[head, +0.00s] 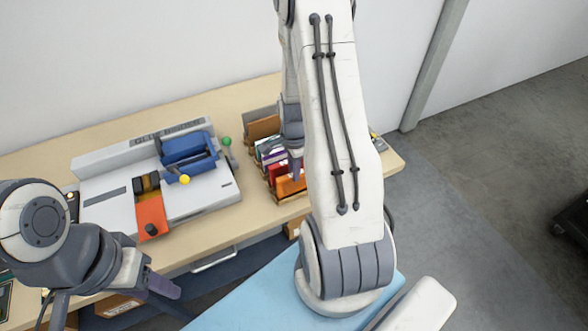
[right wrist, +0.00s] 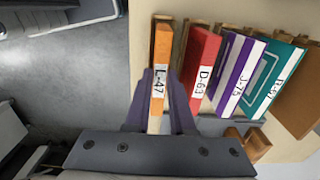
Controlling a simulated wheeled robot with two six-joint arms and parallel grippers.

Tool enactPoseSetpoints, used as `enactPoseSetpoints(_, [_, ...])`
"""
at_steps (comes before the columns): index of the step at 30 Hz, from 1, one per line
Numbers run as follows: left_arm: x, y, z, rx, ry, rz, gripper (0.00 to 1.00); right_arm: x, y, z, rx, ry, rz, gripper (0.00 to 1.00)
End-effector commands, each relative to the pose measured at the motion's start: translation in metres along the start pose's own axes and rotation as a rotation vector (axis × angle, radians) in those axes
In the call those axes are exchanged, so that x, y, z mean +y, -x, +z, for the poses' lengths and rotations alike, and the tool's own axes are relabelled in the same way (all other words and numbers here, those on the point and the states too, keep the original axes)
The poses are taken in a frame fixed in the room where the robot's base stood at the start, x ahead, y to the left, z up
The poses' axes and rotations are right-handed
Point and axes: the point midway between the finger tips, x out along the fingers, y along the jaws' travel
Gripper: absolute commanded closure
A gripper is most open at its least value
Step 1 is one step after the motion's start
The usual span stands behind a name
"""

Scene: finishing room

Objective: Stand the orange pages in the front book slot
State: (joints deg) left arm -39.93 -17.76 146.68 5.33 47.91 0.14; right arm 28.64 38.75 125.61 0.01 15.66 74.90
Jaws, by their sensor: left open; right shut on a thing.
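The orange pages (right wrist: 158,82), labelled L-47, are between the fingers of my right gripper (right wrist: 160,103), which is shut on them. In the head view the orange pages (head: 290,186) stand upright at the near end of the wooden book rack (head: 291,199), in line with its front slot. How deep they sit is hidden. My right gripper (head: 296,166) comes down on them from above, partly covered by my arm. My left gripper (head: 120,300) is open and empty at the lower left, in front of the table edge.
A red D-63 book (right wrist: 202,62), a purple-and-white J-75 book (right wrist: 232,72) and a teal book (right wrist: 275,80) stand behind the orange pages. A grey binding machine (head: 205,200) with a blue clamp (head: 188,152) and orange piece (head: 151,216) occupies the table (head: 50,152) left of the rack.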

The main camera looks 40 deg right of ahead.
Motion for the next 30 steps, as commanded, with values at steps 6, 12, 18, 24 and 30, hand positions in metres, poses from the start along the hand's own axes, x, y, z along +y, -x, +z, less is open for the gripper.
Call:
enactPoseSetpoints(6, [0.000,-0.004,0.000,0.000,0.000,0.000,0.50,0.000,-0.005,0.000,0.000,0.000,0.000,1.00])
enactPoseSetpoints(12, [0.000,-0.004,0.000,0.000,0.000,0.000,0.50,0.000,-0.006,0.000,0.000,0.000,0.000,0.66])
enactPoseSetpoints(18, [0.000,-0.004,0.000,0.000,0.000,0.000,0.50,0.000,-0.006,0.000,0.000,0.000,0.000,0.66])
enactPoseSetpoints(24, [0.000,0.003,0.000,0.000,0.000,0.000,0.50,0.000,0.002,0.000,0.000,0.000,0.000,0.66])
enactPoseSetpoints(30, [0.001,0.017,-0.001,0.000,0.000,0.000,0.50,0.000,0.019,0.000,0.000,0.000,-0.001,0.66])
